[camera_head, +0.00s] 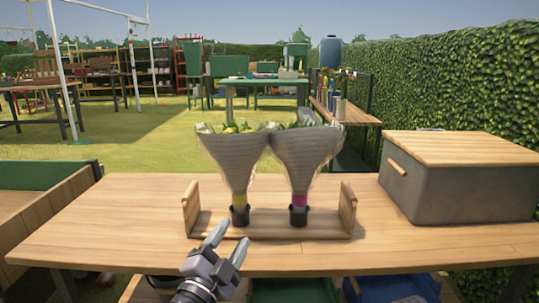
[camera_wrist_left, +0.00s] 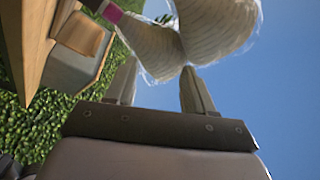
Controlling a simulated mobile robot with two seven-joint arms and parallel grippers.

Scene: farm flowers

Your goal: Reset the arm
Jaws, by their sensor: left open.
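My left gripper (camera_head: 228,238) comes in from below in the head view, in front of the near edge of the wooden rack (camera_head: 270,232). It is open, with nothing between its fingers. In the left wrist view its two fingers (camera_wrist_left: 157,88) stand apart, with wrapped bouquets beyond them. Two bouquets stand upright in the rack: the left bouquet (camera_head: 231,158) has a yellow band, the right bouquet (camera_head: 308,158) a pink band. Each sits in a dark cup. A bouquet wrap (camera_wrist_left: 215,25) also shows in the left wrist view. My right gripper is not in view.
The rack stands on a wooden table (camera_head: 120,221). A grey box with a wooden lid (camera_head: 450,190) is at the table's right end. The left part of the tabletop is clear. Crates (camera_head: 395,288) sit below the front edge. A hedge (camera_head: 450,90) runs along the right.

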